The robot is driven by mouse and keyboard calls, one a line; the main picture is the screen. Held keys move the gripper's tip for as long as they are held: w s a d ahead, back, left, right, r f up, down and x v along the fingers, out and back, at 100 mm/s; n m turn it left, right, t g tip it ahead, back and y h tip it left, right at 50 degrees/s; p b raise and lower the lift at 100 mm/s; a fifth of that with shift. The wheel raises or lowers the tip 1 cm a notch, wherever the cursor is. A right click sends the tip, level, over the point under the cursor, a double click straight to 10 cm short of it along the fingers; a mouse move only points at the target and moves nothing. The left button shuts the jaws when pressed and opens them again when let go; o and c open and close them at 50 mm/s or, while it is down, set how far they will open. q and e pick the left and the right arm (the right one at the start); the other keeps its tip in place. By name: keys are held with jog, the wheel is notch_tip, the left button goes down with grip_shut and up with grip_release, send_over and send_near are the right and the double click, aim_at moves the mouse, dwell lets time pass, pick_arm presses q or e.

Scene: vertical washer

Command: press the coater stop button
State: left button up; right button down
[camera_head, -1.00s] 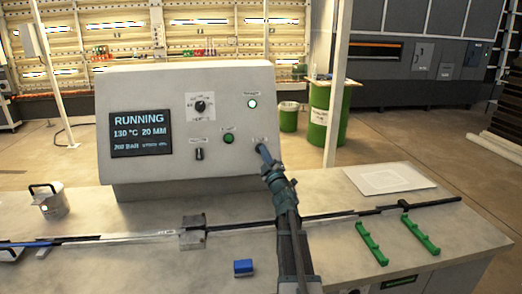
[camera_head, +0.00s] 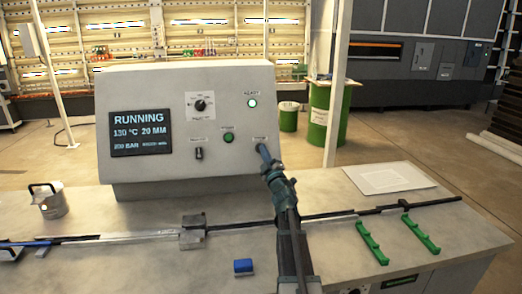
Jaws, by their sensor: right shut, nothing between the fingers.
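The grey control panel (camera_head: 235,90) stands on the bench, with a screen (camera_head: 140,133) reading RUNNING, 130 °C, 20 MM. A green button (camera_head: 228,138) and a lit white-green lamp (camera_head: 252,103) show on its face. A black knob (camera_head: 200,105) and a dark switch (camera_head: 198,153) are left of them. My right gripper (camera_head: 263,150) is shut and empty, its tip at the panel's lower right, just under a small label. The stop button is not visible there; the gripper covers that spot. I cannot tell whether the tip touches it. My left gripper is out of view.
A long dark rod (camera_head: 330,216) runs across the bench through a metal block (camera_head: 192,236). Two green racks (camera_head: 372,243), a blue block (camera_head: 243,266), a metal cup (camera_head: 52,203) and a white sheet (camera_head: 388,178) lie around. Air in front of the panel's left is free.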

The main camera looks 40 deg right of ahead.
jog(key=shift+w+d+f, duration=0.2)
jog(key=shift+w, duration=0.25)
dwell(0.9)
dwell(0.3)
jog(key=shift+s+a+r, duration=0.2)
jog(key=shift+s, duration=0.2)
jog(key=shift+s+a+r, duration=0.2)
jog(key=shift+s, duration=0.2)
jog(key=s+p, duration=0.1)
jog(key=s+a+r, duration=0.1)
jog(key=s+a+r+p, duration=0.1)
jog(key=s, duration=0.1)
jog(key=shift+r+p, duration=0.1)
jog(key=shift+p, duration=0.2)
dwell(0.8)
